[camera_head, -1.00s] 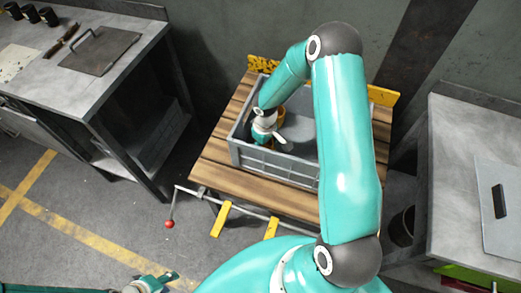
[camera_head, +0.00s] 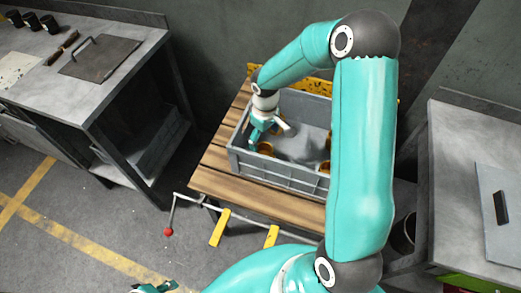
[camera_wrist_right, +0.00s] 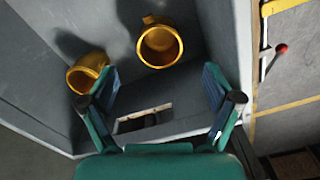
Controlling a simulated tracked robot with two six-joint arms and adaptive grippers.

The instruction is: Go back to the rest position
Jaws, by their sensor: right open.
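My right gripper (camera_head: 264,131) is open and empty, over the left part of the grey crate (camera_head: 270,172). In the right wrist view its two fingers (camera_wrist_right: 164,98) are spread wide with nothing between them. Two golden mugs lie in the crate there: one (camera_wrist_right: 159,46) beyond the fingers, one (camera_wrist_right: 87,73) next to the left finger. My left gripper (camera_head: 153,287) is at the bottom edge, mostly cut off.
The crate stands on a wooden-slatted table (camera_head: 215,180) with yellow brackets and a red-knobbed lever (camera_head: 168,231). A grey workbench (camera_head: 120,85) with dark cups stands at the left. Another grey bench (camera_head: 455,170) is at the right. Open floor lies at the lower left.

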